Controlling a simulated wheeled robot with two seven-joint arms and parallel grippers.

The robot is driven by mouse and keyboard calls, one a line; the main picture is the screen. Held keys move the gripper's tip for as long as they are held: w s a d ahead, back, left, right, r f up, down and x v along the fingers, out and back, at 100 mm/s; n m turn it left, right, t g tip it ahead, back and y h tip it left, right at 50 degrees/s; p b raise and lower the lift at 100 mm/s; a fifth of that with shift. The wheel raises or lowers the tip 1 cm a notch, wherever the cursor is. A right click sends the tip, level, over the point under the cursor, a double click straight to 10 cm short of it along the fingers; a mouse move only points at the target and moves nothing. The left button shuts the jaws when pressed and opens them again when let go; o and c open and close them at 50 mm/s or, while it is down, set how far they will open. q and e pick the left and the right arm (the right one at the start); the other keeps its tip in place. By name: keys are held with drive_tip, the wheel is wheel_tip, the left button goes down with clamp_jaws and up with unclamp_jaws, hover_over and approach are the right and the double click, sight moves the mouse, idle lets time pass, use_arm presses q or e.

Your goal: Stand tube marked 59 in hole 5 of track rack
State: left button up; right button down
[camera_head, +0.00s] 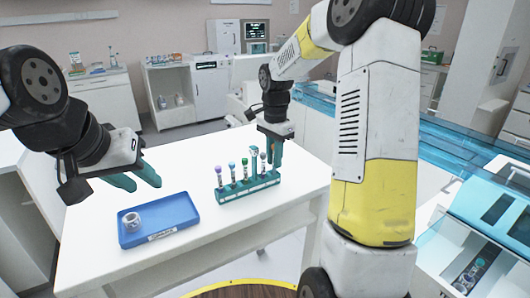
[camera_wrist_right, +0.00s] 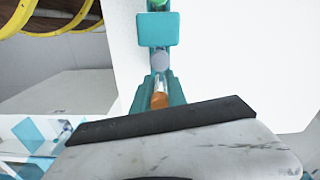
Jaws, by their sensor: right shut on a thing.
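A teal rack (camera_head: 248,192) stands on the white table and holds several upright tubes with purple (camera_head: 218,169), green (camera_head: 231,164) and blue (camera_head: 245,162) caps. My right gripper (camera_head: 265,160) is at the right end of this rack, its teal fingers around a tube with a pale purple cap (camera_head: 263,156). In the right wrist view this cap (camera_wrist_right: 162,58) shows between the fingers, with orange beside it. Whether the tube's foot is in a hole is hidden. No tube number is readable. My left gripper (camera_head: 146,182) is open and empty above the table, left of the rack.
A blue see-through track (camera_head: 460,150) runs at the right. A small holder with tubes (camera_head: 470,276) sits in a machine at lower right. The table's back left is clear.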

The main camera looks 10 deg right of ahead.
drive_tip(key=shift+f, duration=0.2)
drive_tip(key=c, duration=1.3)
unclamp_jaws()
drive_tip(key=shift+o, duration=0.2)
drive_tip(key=shift+r, duration=0.1)
wheel_tip(320, 180, up, 8)
drive_tip(key=shift+f, duration=0.2)
